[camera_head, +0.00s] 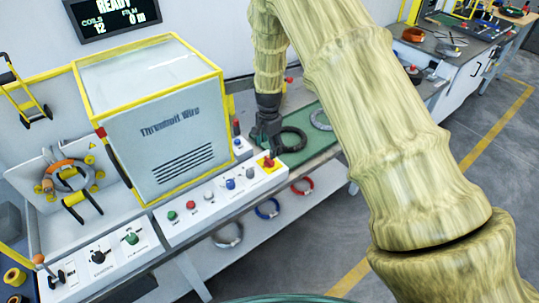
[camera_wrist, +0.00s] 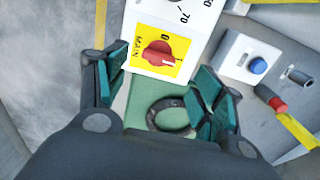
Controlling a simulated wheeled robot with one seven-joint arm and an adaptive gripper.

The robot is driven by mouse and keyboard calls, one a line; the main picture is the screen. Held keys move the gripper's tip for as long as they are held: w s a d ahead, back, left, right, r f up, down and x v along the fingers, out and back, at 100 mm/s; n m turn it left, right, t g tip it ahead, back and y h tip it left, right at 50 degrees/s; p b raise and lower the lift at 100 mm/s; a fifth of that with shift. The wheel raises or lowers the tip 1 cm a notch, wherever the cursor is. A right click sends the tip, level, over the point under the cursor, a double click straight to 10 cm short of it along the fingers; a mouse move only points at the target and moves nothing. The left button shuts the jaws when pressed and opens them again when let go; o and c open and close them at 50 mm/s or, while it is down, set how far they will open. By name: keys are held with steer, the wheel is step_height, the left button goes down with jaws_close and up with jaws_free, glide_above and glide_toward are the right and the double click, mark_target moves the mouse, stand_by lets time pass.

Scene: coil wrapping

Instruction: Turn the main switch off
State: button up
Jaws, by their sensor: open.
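The main switch is a red rotary knob (camera_wrist: 158,54) on a yellow plate marked MAIN, with a 0 near its top. Its handle lies roughly sideways in the wrist view, with a pale mark at its right end; the exact setting is hard to read. In the head view the main switch (camera_head: 268,163) sits at the right end of the white control panel. My gripper (camera_wrist: 161,72) is open and empty, its green-padded fingers spread to either side of the knob in the picture. In the head view my gripper (camera_head: 269,146) hangs just above and behind the switch; contact cannot be told.
A dark ring (camera_wrist: 170,113) lies on a green mat (camera_head: 320,146) behind the panel. A small box with a blue button (camera_wrist: 258,66) and a red-tipped post (camera_wrist: 277,104) stand close by. The yellow-framed machine (camera_head: 165,130) rises to the left.

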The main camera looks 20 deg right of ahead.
mark_target(269, 161)
steer(key=f+p, duration=0.1)
steer(key=f, duration=0.2)
steer(key=shift+d, duration=0.2)
steer(key=shift+s+f, duration=0.15)
steer(key=shift+f, duration=0.2)
steer(key=shift+w+a+f+p, duration=0.15)
steer(key=shift+f+p, duration=0.4)
steer(key=shift+f, duration=0.7)
steer(key=shift+c, duration=0.2)
steer(key=c, duration=1)
